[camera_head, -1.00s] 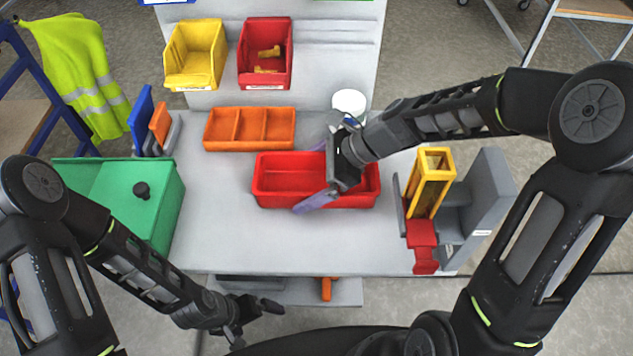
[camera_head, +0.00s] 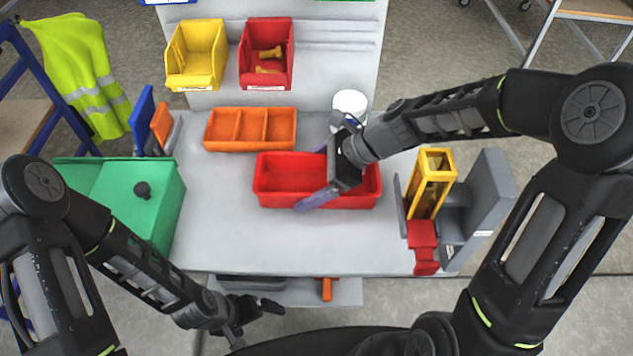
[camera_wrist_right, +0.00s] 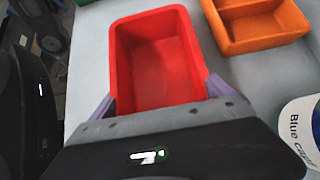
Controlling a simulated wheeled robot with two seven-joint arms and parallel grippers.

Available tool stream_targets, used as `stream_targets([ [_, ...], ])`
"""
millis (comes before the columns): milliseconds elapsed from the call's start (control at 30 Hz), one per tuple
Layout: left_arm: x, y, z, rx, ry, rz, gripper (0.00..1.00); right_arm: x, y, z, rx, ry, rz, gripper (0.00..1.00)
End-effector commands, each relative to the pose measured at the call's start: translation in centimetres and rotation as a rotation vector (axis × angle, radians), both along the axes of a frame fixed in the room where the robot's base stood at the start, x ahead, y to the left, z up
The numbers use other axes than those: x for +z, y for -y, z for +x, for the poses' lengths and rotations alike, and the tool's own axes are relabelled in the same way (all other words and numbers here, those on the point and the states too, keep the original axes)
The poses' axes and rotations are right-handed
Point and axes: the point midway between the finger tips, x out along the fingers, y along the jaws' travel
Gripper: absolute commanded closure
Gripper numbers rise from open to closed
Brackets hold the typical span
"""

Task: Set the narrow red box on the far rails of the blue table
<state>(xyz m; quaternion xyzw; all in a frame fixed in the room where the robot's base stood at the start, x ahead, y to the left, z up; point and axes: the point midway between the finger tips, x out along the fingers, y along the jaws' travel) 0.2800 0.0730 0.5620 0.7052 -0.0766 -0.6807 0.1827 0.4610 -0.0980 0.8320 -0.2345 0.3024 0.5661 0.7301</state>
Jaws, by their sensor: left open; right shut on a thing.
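The narrow red box (camera_head: 290,180) sits on the pale grey worktop (camera_head: 225,220), near its middle. My right gripper (camera_head: 322,176) is shut across the box, with one purple finger outside each long wall. In the right wrist view the red box (camera_wrist_right: 158,60) looks empty, with a purple finger against each side. My left gripper (camera_head: 257,322) is open and empty, low in front of the table's front edge. The table looks pale grey, not blue. Horizontal rails (camera_head: 335,32) cross the upright back panel.
A yellow bin (camera_head: 195,80) and a red bin (camera_head: 249,75) with yellow parts hang on the panel. Behind the box are an orange divided tray (camera_head: 235,146) and a white tub (camera_head: 350,100). A green box (camera_head: 165,205) stands left, a yellow-and-red fixture (camera_head: 423,235) right.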

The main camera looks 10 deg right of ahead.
Motion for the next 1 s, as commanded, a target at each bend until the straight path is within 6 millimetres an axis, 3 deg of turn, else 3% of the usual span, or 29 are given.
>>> stream_targets([
  [367,0.1,0.0,0.0,0.000,0.000,0.000,0.00,0.8,0.0,0.0,0.000,0.000,0.001,0.54],
  [600,0.5,0.0,0.0,0.000,0.000,0.000,0.00,3.7,0.0,0.1,0.000,0.005,-0.001,0.54],
  [767,0.1,0.0,0.0,0.000,0.000,0.000,0.00,3.4,3.2,0.3,-0.006,0.000,-0.001,0.54],
  [1000,-0.3,0.0,0.0,0.000,0.000,0.000,0.00,3.4,9.5,0.7,-0.006,0.000,-0.001,0.54],
])
